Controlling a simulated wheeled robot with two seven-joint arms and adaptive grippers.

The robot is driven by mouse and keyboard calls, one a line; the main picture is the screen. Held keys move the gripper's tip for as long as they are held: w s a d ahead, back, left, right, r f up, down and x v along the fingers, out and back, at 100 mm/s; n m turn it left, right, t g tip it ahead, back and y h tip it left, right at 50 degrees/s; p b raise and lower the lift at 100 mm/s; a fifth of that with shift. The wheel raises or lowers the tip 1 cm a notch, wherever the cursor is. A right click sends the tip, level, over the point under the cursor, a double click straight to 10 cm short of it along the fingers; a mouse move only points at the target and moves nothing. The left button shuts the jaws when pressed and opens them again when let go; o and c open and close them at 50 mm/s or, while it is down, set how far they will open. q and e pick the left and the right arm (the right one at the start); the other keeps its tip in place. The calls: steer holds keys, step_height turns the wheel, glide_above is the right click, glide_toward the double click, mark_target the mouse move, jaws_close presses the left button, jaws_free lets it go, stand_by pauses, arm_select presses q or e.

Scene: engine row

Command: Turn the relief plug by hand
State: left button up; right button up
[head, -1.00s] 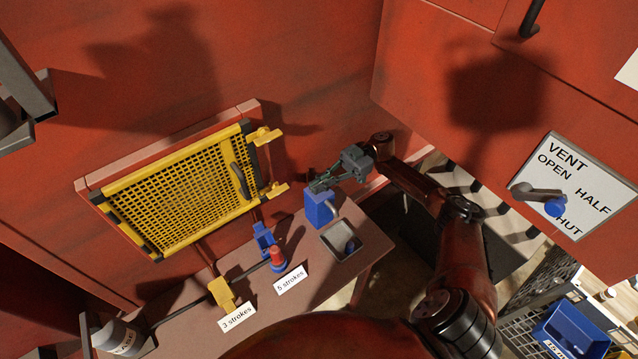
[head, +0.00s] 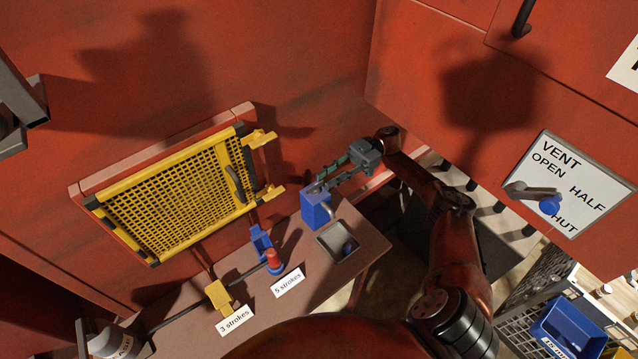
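A blue block (head: 316,209) with a grey curved spout stands at the back edge of the bench. My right gripper (head: 322,181) is just above the top of this block. Its two dark fingers show a gap between them, and I see nothing held. I cannot make out the relief plug for certain; the top of the block is small and partly behind the fingertips. A small grey tray (head: 328,234) with a dark blue round piece (head: 347,249) in it sits in front of the block.
A red-topped blue fitting (head: 275,262), a yellow block (head: 219,297) and stroke labels (head: 287,283) stand along the bench (head: 300,310). A yellow mesh guard (head: 180,198) is on the wall to the left. A vent lever (head: 535,193) is at right.

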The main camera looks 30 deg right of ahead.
steer(key=shift+w+d, duration=0.1)
steer(key=shift+d, duration=1.05)
steer(key=shift+a, duration=0.1)
